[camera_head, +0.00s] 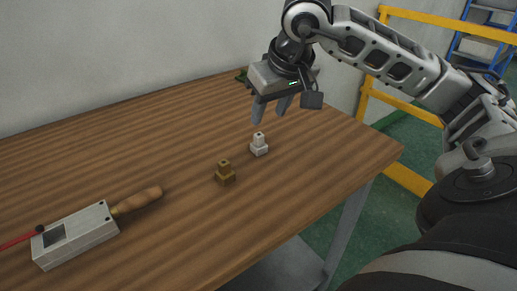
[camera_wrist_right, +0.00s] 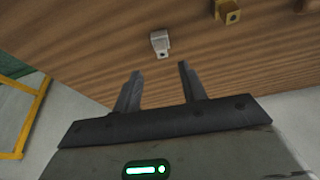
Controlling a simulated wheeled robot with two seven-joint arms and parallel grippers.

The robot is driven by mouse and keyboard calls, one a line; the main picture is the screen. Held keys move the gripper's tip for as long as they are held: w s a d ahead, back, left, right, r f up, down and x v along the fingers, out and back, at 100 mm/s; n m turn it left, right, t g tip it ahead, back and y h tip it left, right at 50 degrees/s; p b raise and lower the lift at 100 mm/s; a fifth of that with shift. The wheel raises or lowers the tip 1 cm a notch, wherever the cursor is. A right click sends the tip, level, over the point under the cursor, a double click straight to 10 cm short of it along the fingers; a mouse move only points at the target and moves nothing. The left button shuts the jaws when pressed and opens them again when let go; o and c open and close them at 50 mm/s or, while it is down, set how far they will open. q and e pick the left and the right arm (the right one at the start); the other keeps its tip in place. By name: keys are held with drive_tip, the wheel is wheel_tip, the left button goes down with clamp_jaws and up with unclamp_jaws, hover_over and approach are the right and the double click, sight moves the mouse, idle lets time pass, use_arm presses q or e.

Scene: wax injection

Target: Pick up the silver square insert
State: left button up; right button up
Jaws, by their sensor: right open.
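The silver square insert (camera_head: 259,146) is a small pale stepped block standing upright on the wooden table. In the right wrist view the silver insert (camera_wrist_right: 160,43) sits beyond the fingertips, roughly in line with the gap between them. My right gripper (camera_head: 269,116) is open and empty above the table, a little behind and above the insert, and not touching it. In the right wrist view its two fingers (camera_wrist_right: 159,70) are spread apart. A brass-coloured stepped insert (camera_head: 225,173) stands nearby, to the front left; it also shows in the wrist view (camera_wrist_right: 229,12). My left gripper is not in view.
A grey metal block (camera_head: 85,238) with a window, a wooden-handled tool (camera_head: 139,200) and a red rod lie at the table's front left. A small green object (camera_head: 241,76) is at the back edge. The wooden table (camera_head: 160,130) is clear around the inserts. Yellow railing (camera_head: 408,180) stands right.

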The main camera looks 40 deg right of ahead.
sight(260, 135)
drive_tip(key=x, duration=0.7)
drive_tip(key=shift+w+a+f, duration=0.15)
drive_tip(key=shift+f, duration=0.2)
drive_tip(key=shift+c, duration=0.3)
clamp_jaws()
